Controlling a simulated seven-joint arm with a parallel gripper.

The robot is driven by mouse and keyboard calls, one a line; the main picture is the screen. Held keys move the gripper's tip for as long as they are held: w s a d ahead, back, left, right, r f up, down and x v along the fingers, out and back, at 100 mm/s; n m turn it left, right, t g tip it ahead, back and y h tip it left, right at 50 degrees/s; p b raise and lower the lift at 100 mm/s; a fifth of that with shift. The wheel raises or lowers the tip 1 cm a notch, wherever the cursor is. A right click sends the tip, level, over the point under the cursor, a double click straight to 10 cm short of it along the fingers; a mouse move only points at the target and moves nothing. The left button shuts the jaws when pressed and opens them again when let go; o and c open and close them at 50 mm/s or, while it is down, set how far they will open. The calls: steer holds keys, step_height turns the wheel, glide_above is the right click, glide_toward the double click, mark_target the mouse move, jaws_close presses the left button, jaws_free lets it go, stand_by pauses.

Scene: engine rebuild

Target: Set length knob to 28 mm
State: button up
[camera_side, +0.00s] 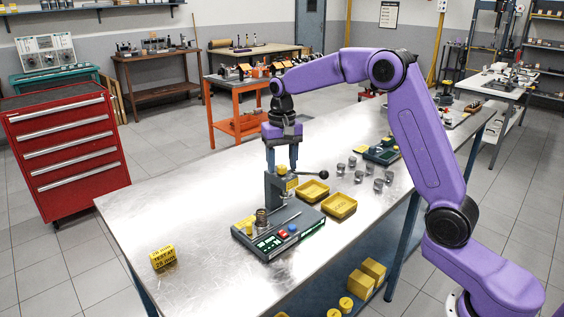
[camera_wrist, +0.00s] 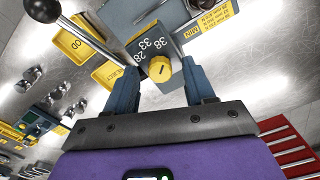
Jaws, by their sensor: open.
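The yellow length knob (camera_wrist: 159,69) sits on a dark dial plate (camera_wrist: 144,46) printed 38, 33 and 28. It has a dark pointer mark, but I cannot tell which number it points at. In the side view the grey tester post (camera_side: 272,192) stands below my gripper (camera_side: 282,164). My gripper points down and is open. In the wrist view its two blue fingers (camera_wrist: 160,90) stand on either side of the knob, apart from it. A yellow block (camera_side: 163,257) on the bench reads "TEST AT 28 mm".
A black-ball lever (camera_side: 322,174) sticks out from the post. Two yellow trays (camera_side: 340,205) and several small metal cylinders (camera_side: 365,177) lie to its right. The tester base (camera_side: 279,232) has a lit display and buttons.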

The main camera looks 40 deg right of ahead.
steer(key=shift+f, duration=0.1)
jaws_close()
steer(key=shift+n, duration=0.4)
steer(key=n, duration=1.4)
steer(key=shift+n, duration=0.4)
steer(key=n, duration=0.4)
steer(key=shift+n, duration=0.3)
